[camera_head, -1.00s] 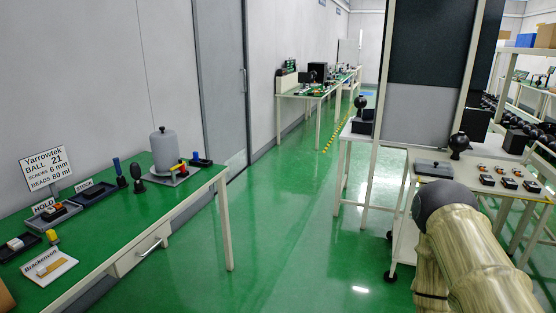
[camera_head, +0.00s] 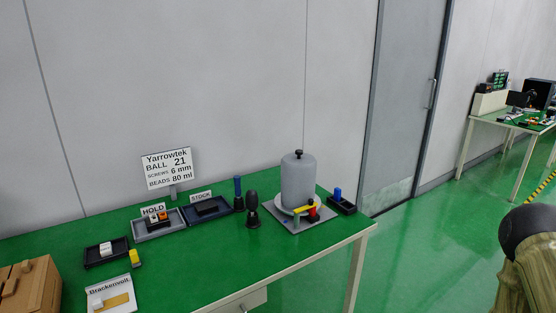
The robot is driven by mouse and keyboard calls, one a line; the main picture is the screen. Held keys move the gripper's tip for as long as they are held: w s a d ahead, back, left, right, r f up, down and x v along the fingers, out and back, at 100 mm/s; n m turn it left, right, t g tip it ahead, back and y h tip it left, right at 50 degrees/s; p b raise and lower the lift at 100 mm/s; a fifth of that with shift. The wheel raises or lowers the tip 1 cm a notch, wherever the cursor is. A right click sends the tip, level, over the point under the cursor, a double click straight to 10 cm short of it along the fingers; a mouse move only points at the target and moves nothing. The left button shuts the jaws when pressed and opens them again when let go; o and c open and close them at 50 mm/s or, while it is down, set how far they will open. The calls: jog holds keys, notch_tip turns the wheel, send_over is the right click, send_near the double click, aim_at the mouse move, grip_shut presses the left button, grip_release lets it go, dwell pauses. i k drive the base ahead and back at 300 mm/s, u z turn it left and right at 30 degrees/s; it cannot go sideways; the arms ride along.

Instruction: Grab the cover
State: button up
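What looks like the cover is a grey domed cylinder (camera_head: 298,182) with a small black knob on top. It stands upright on a light round base over a grey square plate (camera_head: 322,219), near the right end of the green table. A red and yellow part (camera_head: 311,209) sits at its front. Part of my arm shows at the lower right edge of the head view, well apart from the table. My gripper is not in view.
On the green table (camera_head: 200,258) stand a sign (camera_head: 167,168), HOLD and STOCK trays (camera_head: 204,210), a dark upright tool (camera_head: 253,210), a small black tray (camera_head: 342,204) and a cardboard box (camera_head: 30,286). Green floor (camera_head: 410,265) is open to the right.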

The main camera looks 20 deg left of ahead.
aim_at(298, 169)
jog(key=u, duration=0.35)
jog(key=i, duration=1.45)
jog(key=u, duration=0.35)
